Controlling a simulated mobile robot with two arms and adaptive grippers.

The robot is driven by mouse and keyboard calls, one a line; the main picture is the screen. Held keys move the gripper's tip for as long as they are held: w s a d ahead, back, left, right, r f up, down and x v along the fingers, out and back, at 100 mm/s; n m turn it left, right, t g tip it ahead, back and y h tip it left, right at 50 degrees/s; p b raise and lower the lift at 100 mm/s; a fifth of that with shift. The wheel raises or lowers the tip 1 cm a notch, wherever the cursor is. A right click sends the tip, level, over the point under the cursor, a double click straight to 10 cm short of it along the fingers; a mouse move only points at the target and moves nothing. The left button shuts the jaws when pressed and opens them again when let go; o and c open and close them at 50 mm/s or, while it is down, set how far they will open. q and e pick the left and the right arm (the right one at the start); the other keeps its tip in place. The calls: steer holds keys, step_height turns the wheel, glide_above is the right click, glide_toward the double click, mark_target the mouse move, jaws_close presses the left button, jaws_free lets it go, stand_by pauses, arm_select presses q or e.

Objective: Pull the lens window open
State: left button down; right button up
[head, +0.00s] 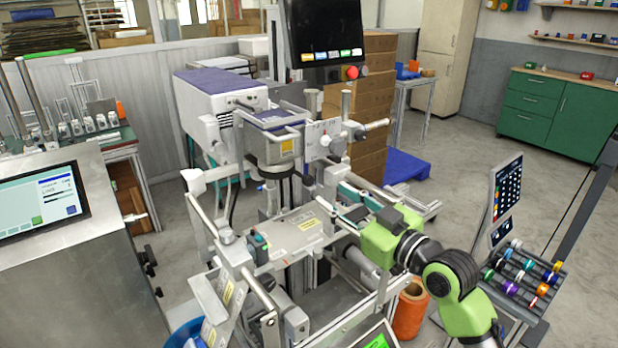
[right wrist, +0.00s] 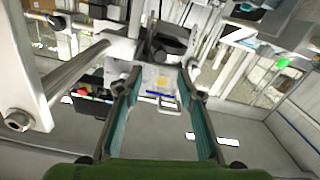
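The grey and white film machine (head: 300,222) fills the middle of the head view. No part is clearly marked as the lens window. A pale block with a yellow label (head: 287,146) sits at its centre, below the violet-topped housing. The right wrist view shows a small yellow label (right wrist: 162,80) and a metal loop handle (right wrist: 168,104) beyond the fingers. My right gripper (head: 338,203), green with teal finger pads, reaches in from the right. In the right wrist view its fingers (right wrist: 159,80) are spread, with nothing held between them. My left gripper is not in view.
A metal bar with a round end (right wrist: 70,75) stands close left of the right fingers. An orange cylinder (head: 410,308) is below my right arm. A rack of coloured reels (head: 525,275) stands at the right. A console screen (head: 42,205) is at the left.

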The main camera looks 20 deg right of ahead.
mark_target(310, 181)
steer(key=p+x, duration=0.1)
steer(key=x, duration=0.9)
steer(key=shift+f+p, duration=0.1)
steer(key=shift+p, duration=0.2)
steer(key=shift+s, duration=0.1)
jaws_close()
